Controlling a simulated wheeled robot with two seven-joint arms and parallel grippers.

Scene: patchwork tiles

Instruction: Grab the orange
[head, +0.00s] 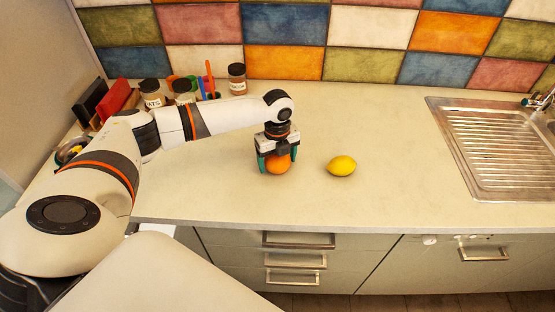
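An orange (278,164) is on the pale countertop, in the middle of the head view. My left gripper (277,163) comes down over it from above. Its green-tipped fingers stand on both sides of the orange, one at its left and one at its right. The upper part of the orange is hidden by the gripper. I cannot tell whether the fingers press on it or only stand beside it. My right gripper is not in view.
A yellow lemon (341,166) lies on the counter (385,195) to the right of the orange. Jars (237,79) and red and black upright items stand at the back left. A metal sink (505,150) is at the right. The counter between lemon and sink is clear.

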